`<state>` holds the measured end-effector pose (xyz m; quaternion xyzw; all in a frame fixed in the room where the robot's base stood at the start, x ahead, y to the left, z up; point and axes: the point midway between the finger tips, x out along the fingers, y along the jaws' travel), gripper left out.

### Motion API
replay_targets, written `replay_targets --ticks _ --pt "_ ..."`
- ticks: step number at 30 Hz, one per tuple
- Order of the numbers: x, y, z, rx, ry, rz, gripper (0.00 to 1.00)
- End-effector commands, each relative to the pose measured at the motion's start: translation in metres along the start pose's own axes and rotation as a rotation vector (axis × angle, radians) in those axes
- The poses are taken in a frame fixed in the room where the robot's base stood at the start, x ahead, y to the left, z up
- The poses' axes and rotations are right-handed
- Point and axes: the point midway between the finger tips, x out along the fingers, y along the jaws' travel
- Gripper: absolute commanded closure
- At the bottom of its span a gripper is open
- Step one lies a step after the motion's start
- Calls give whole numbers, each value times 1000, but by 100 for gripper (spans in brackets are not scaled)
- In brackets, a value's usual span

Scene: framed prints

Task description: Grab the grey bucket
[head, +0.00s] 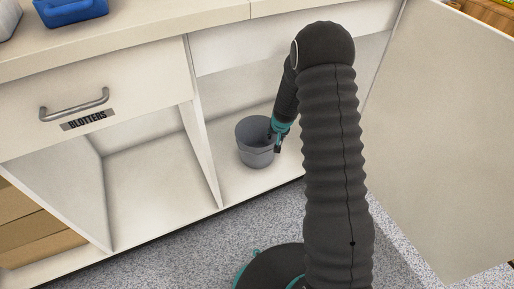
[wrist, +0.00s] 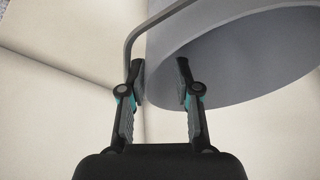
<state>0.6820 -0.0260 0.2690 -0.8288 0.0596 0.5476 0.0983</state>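The grey bucket (head: 253,150) stands upright on the floor of the open cabinet compartment in the head view. In the wrist view the bucket (wrist: 250,62) fills the upper right, with its thin curved handle (wrist: 133,38) at its left. My gripper (wrist: 161,75) is open, its fingers apart. The left finger is beside the handle, outside the bucket, and the right finger overlaps the bucket's opening. The near rim lies between or just beyond the fingertips; contact cannot be told. In the head view my gripper (head: 277,141) is at the bucket's right side, partly hidden by my arm.
A vertical divider (head: 203,130) stands left of the bucket, with an empty compartment (head: 150,185) beyond it. An open cabinet door (head: 440,130) stands at the right. A drawer labelled BLOTTERS (head: 90,105) is at upper left. A blue container (head: 70,10) is on the countertop.

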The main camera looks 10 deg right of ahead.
Motion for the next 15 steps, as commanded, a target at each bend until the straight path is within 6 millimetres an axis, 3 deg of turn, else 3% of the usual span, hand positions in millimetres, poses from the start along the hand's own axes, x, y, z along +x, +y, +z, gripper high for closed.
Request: replay_targets --ticks 9,15 --pt "41 4 -5 2 -1 0 68" --pt "50 4 -6 0 0 0 68"
